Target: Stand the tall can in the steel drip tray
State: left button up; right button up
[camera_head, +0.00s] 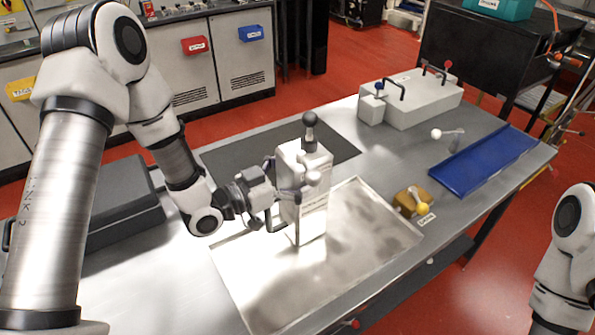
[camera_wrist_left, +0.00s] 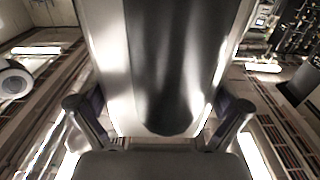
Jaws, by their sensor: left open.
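The tall can (camera_head: 314,205) is a white, box-like can with a black knob on top. In the head view it stands upright with its base inside the outline of the steel drip tray (camera_head: 375,245), and seems to rest on it. My left gripper (camera_head: 287,202) is open at the can's left side, its fingers close to the can. In the left wrist view the can's pale side with a dark band (camera_wrist_left: 165,65) fills the middle, between the spread fingers of the gripper (camera_wrist_left: 158,115). My right gripper is out of view.
A dark mat (camera_head: 340,146) lies behind the tray. A yellow-brown block with a yellow knob (camera_head: 410,202) stands just right of the tray. A blue tray (camera_head: 485,160) and a grey box with handles (camera_head: 425,100) are further right. A dark case (camera_head: 125,205) lies left.

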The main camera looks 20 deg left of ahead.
pick_arm(q)
jog(key=shift+s+a+r, duration=0.1)
jog(key=shift+s+a, duration=0.05)
jog(key=p+v, duration=0.1)
jog(key=v, duration=1)
jog(key=shift+s+a, duration=0.2)
jog(key=shift+s, duration=0.05)
